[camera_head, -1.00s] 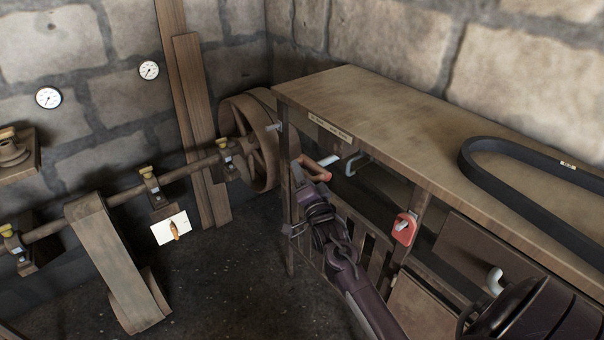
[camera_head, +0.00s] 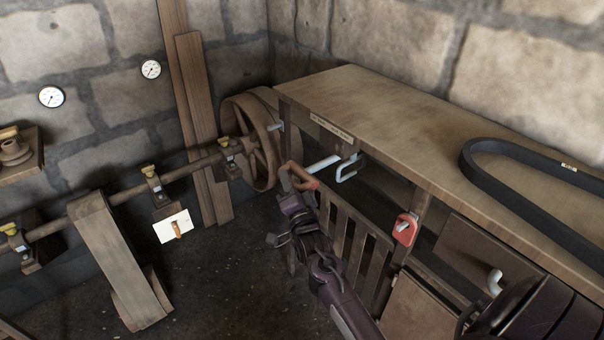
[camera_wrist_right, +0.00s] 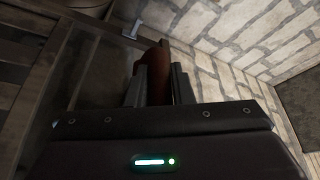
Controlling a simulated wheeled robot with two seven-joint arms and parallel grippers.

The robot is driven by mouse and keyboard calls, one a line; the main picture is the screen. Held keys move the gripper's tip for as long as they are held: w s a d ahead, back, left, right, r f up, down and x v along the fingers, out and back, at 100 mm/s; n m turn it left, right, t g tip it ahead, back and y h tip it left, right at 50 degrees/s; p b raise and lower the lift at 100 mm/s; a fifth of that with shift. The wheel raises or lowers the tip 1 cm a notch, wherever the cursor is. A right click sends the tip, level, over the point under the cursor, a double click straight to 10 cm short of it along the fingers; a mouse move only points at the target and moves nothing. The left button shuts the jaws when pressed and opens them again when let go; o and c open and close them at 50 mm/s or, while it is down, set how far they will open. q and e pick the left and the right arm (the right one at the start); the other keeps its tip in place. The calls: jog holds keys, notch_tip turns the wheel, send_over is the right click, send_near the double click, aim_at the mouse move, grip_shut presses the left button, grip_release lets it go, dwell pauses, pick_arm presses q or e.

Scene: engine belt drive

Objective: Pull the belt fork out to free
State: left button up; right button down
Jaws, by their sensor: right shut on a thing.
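The belt fork has a wooden handle (camera_head: 300,177), a pale metal rod (camera_head: 324,164) and a grey loop-shaped fork end (camera_head: 348,169) under the bench's front edge. My right gripper (camera_head: 297,187) is shut on the handle at the bench's left end. In the right wrist view, the reddish-brown handle (camera_wrist_right: 152,70) sits between the two fingers (camera_wrist_right: 153,87). The rod's far end near the fork is partly hard to make out in shadow. My left gripper is not in view.
The wooden bench (camera_head: 370,110) carries a black belt (camera_head: 500,185). A red plate (camera_head: 405,228) with a grey knob is on its front. A spoked pulley (camera_head: 250,140) on a line shaft stands left of the bench. A flat belt (camera_head: 115,250) hangs from the shaft. Floor between is clear.

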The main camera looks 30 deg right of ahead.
jog(key=a, duration=0.3)
jog(key=shift+s+a+f, duration=0.15)
jog(key=shift+a, duration=0.1)
jog(key=c, duration=1.3)
grip_release()
jog(key=shift+a, duration=0.15)
